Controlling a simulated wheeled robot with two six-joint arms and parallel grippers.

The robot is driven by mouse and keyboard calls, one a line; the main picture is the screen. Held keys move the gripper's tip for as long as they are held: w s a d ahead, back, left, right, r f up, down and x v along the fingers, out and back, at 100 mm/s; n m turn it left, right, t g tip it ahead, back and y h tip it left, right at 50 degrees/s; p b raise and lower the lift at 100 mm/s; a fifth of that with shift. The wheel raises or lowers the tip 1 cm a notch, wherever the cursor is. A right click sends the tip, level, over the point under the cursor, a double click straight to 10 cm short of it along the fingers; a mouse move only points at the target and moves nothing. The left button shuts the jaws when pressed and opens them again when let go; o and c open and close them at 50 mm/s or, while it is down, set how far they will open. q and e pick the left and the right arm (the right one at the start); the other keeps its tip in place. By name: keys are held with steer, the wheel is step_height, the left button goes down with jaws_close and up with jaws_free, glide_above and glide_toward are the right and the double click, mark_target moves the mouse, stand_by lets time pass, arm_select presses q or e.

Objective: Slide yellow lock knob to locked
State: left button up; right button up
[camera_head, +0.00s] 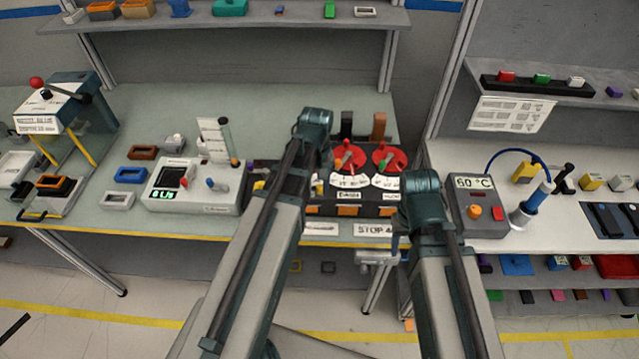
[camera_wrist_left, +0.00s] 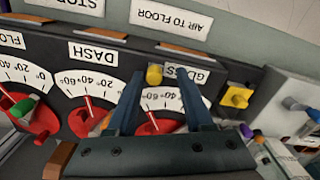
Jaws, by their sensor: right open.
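The dashboard module (camera_head: 335,210) stands at the front of the table, with red dials and white scales. In the left wrist view its black face (camera_wrist_left: 115,62) shows upside down. A round yellow knob (camera_wrist_left: 154,75) sits there beside the GLASS label, between my left gripper's fingertips. A squarish yellow knob (camera_wrist_left: 236,97) is further right, outside the fingers. I cannot tell which one is the lock knob. My left gripper (camera_wrist_left: 158,80) is open, with gaps beside the round knob; my arm hides it in the head view. My right gripper (camera_head: 378,257) is open and empty below the table's front edge.
A white device with a green display (camera_head: 190,185) stands left of the module. A grey box reading 60 °C (camera_head: 477,208) stands to the right. Red dials (camera_wrist_left: 82,120) with coloured levers lie close to my left fingers. A STOP label (camera_head: 375,230) is on the front edge.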

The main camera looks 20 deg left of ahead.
mark_target(319, 187)
arm_select(q)
steer(key=shift+d, duration=0.1)
steer(key=shift+r+p, duration=0.8)
step_height(319, 187, up, 12)
steer(key=p, duration=1.2)
steer(key=shift+r, duration=0.15)
steer(key=s+d+f+m+y+b, duration=0.1)
steer(key=s+d+f+m+b, duration=0.9)
steer(key=d+f+b, duration=0.4)
steer(key=shift+s+d+f+m+b, duration=0.3)
steer(key=shift+s+f+b, duration=0.45)
steer(key=shift+s+f, duration=0.15)
